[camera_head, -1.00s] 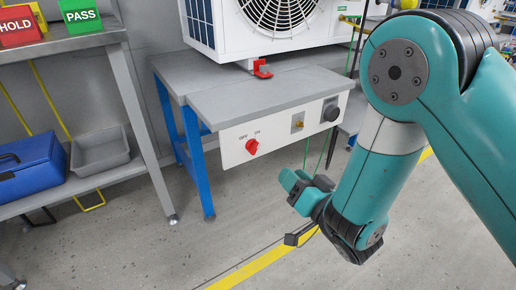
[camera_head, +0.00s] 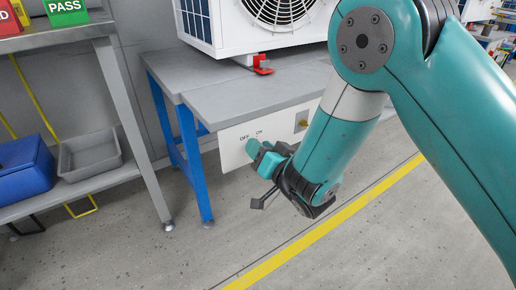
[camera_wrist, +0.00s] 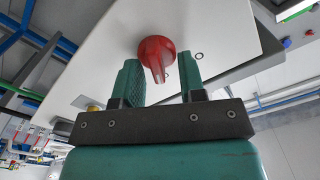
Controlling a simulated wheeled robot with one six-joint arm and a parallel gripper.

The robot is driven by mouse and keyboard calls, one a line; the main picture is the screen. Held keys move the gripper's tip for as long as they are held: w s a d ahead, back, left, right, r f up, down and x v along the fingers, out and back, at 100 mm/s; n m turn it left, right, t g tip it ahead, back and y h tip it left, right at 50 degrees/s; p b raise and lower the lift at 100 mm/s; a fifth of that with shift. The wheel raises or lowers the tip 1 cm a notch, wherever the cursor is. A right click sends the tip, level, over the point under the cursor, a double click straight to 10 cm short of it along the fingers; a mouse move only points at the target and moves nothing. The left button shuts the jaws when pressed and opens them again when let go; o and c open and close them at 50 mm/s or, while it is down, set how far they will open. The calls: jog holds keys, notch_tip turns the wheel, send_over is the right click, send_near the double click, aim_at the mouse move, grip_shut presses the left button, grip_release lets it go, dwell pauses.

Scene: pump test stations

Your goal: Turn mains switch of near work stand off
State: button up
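The near work stand (camera_head: 245,97) has a grey top, blue legs and a white front panel (camera_head: 232,150) with OFF and ON lettering. In the wrist view, the red mains switch (camera_wrist: 156,55) sits on the white panel, its handle pointing toward my gripper. My gripper (camera_wrist: 160,75) is open, with one green finger on each side of the switch handle and a visible gap on both sides. In the head view, my gripper (camera_head: 264,155) is in front of the panel by the OFF lettering and hides the switch.
A white fan unit (camera_head: 262,25) stands on the work stand, with a red clamp-like part (camera_head: 262,66) at its foot. At left, a shelf holds a blue box (camera_head: 22,166) and a grey tray (camera_head: 90,155). A yellow floor line (camera_head: 330,220) crosses the clear floor.

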jog(key=shift+d, duration=0.15)
grip_shut()
jog(key=shift+n, duration=0.3)
jog(key=n+b, duration=0.1)
jog(key=n, duration=0.2)
jog(key=n+b, duration=0.1)
jog(key=n, duration=0.3)
jog(key=n+b, duration=0.2)
jog(key=n, duration=0.2)
jog(key=shift+s+a, duration=0.15)
jog(key=shift+a, duration=0.25)
jog(key=shift+n, duration=0.3)
grip_release()
jog(key=shift+s, duration=0.1)
